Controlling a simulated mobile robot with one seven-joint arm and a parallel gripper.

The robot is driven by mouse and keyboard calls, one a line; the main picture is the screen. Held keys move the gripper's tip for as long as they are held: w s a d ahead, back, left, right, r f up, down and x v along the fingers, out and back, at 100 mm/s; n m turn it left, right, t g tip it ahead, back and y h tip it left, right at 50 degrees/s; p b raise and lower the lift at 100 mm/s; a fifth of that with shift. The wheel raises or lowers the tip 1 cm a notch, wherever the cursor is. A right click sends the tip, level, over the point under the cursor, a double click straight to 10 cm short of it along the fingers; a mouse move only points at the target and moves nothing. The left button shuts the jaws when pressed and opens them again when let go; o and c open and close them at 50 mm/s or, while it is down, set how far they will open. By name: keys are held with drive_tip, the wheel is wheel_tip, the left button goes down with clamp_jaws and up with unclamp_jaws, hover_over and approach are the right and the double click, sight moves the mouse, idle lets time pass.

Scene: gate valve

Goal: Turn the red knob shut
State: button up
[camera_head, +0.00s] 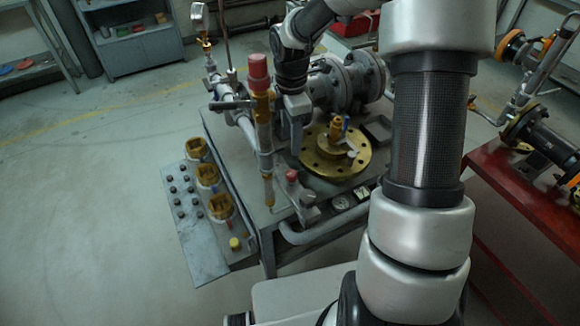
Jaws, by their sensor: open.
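A red knob (259,72) tops an upright brass valve body (262,108) on the left part of the workbench. A smaller red cap (291,176) sits lower, on a grey fitting near the bench's front edge. I cannot tell from this view how far either one is turned. My gripper (297,142) points down just right of the brass valve, beside the brass flange. It is open, and I see nothing held in it. It looks apart from the taller red knob; the gap in depth is unclear. My arm hides part of the bench's right side.
A brass flange (318,165) and a grey flanged valve (345,82) stand close to my gripper. A pressure gauge (199,16) rises behind left. A side tray (190,232) holds brass fittings. A red bench (505,195) is at right. Floor at left is clear.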

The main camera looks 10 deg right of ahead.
sight(291, 173)
wheel_tip(291, 173, down, 14)
drive_tip(key=shift+r+b, duration=0.15)
drive_tip(key=shift+b, duration=0.25)
drive_tip(key=shift+c, duration=0.3)
drive_tip(key=c, duration=1)
